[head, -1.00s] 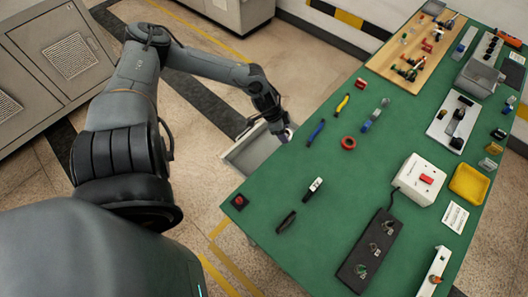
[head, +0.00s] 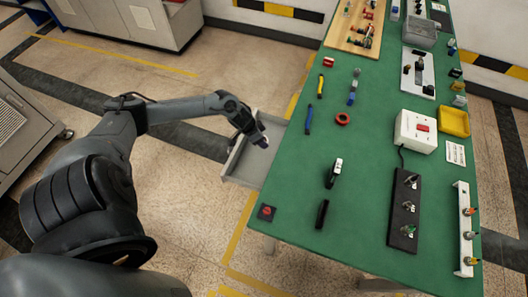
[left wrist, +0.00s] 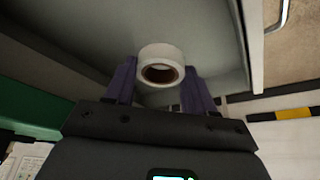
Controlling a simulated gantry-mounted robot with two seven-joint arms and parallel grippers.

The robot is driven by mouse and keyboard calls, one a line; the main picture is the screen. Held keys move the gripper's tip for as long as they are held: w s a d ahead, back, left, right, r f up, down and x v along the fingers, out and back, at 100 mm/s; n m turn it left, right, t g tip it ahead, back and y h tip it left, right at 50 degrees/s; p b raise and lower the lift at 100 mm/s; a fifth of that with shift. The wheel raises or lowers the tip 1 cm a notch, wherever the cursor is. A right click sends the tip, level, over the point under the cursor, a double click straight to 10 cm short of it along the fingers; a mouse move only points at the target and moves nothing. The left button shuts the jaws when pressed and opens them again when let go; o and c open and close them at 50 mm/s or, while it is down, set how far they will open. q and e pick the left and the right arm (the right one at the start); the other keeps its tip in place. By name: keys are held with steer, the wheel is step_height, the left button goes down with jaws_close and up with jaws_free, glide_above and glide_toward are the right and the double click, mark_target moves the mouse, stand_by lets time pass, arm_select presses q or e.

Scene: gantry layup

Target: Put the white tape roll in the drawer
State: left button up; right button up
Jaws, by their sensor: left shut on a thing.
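My left gripper (head: 262,142) is over the open grey drawer (head: 240,166) at the table's left side in the head view. In the left wrist view the gripper (left wrist: 159,68) is shut on the white tape roll (left wrist: 161,51), which sits between its two dark fingers with its brown core facing the camera. The drawer's pale inner surface (left wrist: 90,32) fills much of the background there. Whether the roll touches the drawer floor I cannot tell. In the head view the roll is too small to make out clearly. My right gripper is not in view.
The green table (head: 290,205) stands right of the drawer. A red tape ring (head: 342,118), a blue pen-like tool (head: 309,120) and a black-and-white tool (head: 334,173) lie near its left side. A red button box (head: 266,212) sits at the near left corner.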

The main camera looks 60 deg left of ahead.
mark_target(262, 151)
arm_select(q)
steer(key=f, duration=0.1)
steer(key=s+f, duration=0.1)
steer(key=f, duration=0.1)
steer(key=shift+a+b, duration=0.2)
steer(key=shift+b, duration=0.1)
steer(key=shift+f, duration=0.15)
steer(key=shift+w+f, duration=0.2)
steer(key=shift+f, duration=0.2)
steer(key=shift+f+b, duration=0.7)
steer(key=shift+f, duration=0.8)
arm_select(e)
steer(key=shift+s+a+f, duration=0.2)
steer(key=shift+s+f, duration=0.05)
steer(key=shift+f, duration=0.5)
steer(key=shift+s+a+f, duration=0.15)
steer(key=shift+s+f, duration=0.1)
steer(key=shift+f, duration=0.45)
arm_select(q)
steer(key=shift+f, duration=0.15)
steer(key=o, duration=1)
steer(key=shift+s, duration=0.1)
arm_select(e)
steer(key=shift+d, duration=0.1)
